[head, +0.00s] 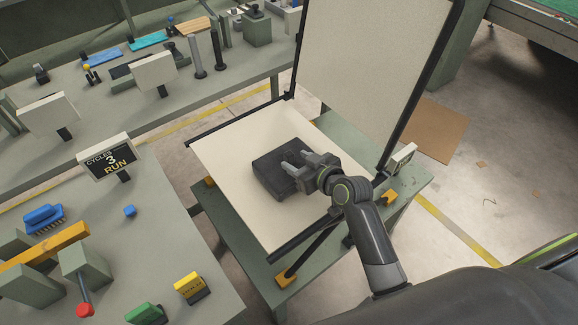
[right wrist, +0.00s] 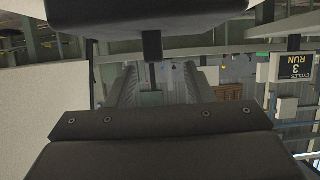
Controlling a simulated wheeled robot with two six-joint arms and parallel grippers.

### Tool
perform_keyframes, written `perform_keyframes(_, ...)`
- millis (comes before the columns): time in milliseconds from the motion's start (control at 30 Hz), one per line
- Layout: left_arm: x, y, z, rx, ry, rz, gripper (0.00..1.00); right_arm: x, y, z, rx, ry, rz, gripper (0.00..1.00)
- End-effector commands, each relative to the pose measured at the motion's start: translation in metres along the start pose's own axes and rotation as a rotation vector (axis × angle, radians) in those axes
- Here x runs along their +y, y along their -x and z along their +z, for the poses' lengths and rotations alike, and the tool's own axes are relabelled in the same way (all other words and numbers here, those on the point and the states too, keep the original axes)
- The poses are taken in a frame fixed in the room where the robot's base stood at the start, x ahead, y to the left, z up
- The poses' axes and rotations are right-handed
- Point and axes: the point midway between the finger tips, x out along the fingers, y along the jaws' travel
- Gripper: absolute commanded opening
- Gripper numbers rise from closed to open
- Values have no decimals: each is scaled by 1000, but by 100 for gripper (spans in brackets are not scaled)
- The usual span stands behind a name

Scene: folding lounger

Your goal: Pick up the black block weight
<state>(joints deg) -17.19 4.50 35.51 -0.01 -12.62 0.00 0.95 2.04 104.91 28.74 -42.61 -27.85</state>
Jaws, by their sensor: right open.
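The black block weight (head: 268,178) lies flat on the pale seat panel (head: 223,158) of the folding lounger, near its middle. My right gripper (head: 287,163) is over the block's right part in the head view. Its two grey fingers are spread apart and point left, with nothing held between them. I cannot tell whether the fingers touch the block's top. In the right wrist view, the ridged fingers (right wrist: 158,88) stand apart with open space between them. My left gripper is not in view.
The lounger's upright back panel (head: 365,60) has a dark frame and rises behind my right gripper. The lounger stands on a green table (head: 235,235). At left, a bench bears a "CYCLES 3 RUN" sign (head: 108,160), a blue cube (head: 130,211) and a red-knobbed lever (head: 84,310).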

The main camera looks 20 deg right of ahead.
Motion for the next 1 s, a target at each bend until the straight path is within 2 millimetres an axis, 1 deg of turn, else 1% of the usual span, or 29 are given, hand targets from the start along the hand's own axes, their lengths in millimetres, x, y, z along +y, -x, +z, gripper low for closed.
perform_keyframes(233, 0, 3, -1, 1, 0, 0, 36, 2, -13, 0, -1, -1, -1, 47)
perform_keyframes(433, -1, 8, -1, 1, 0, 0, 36, 8, -36, 0, -2, -1, -1, 47)
perform_keyframes(600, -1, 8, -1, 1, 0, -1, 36, 8, -52, 1, -2, 0, -1, 47)
perform_keyframes(700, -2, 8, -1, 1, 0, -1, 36, 8, -56, 2, -1, -1, 0, 47)
perform_keyframes(933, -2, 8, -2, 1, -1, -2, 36, 7, -56, 2, -1, -1, 0, 47)
perform_keyframes(967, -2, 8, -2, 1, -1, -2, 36, 7, -56, 2, -1, -1, 0, 45)
perform_keyframes(1000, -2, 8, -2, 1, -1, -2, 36, 7, -56, 2, -1, -1, 0, 39)
